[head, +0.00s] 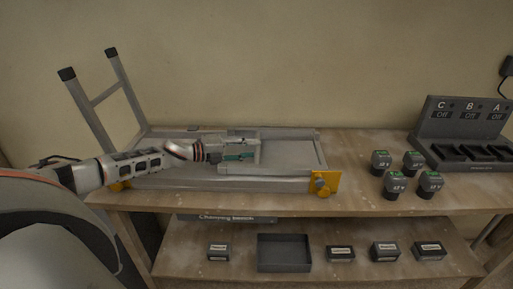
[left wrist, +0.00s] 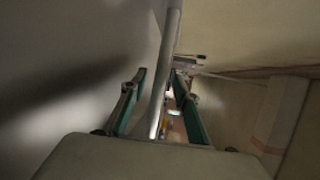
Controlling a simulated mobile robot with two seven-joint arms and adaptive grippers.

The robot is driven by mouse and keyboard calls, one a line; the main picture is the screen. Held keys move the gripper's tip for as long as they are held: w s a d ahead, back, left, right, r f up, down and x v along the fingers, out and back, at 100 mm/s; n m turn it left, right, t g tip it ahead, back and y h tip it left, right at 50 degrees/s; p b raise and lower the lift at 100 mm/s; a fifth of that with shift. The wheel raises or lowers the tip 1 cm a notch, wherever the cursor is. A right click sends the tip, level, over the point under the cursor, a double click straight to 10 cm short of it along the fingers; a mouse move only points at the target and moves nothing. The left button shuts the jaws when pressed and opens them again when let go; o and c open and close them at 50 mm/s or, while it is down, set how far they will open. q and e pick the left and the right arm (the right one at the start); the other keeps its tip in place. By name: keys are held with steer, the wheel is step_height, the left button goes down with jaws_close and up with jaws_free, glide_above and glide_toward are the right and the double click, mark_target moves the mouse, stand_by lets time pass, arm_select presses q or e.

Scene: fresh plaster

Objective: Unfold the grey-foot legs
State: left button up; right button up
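A grey folding frame lies on the workbench, with its long front rail (head: 230,184) towards me. One pair of legs with black feet (head: 91,100) stands up at its left end. The other legs (head: 322,150) look folded flat at the right end; I cannot make out their feet. My left gripper (head: 250,150) is over the middle of the frame. In the left wrist view its green-padded fingers (left wrist: 161,105) are apart, with a grey tube (left wrist: 167,65) between them. My right gripper is out of view.
Several dark batteries with green tops (head: 395,175) stand right of the frame, before a charger (head: 462,132) marked C, B, A. The lower shelf holds an open dark tray (head: 284,264) and several small labelled boxes (head: 385,252). Wall stands close behind.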

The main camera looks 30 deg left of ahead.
arm_select(q)
steer(key=shift+x, duration=0.95)
steer(key=shift+w+d, duration=0.15)
steer(key=shift+w, duration=0.15)
steer(key=shift+f, duration=0.1)
jaws_close()
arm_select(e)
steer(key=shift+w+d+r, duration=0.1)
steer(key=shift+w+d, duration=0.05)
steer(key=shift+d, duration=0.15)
arm_select(q)
steer(key=shift+r, duration=0.2)
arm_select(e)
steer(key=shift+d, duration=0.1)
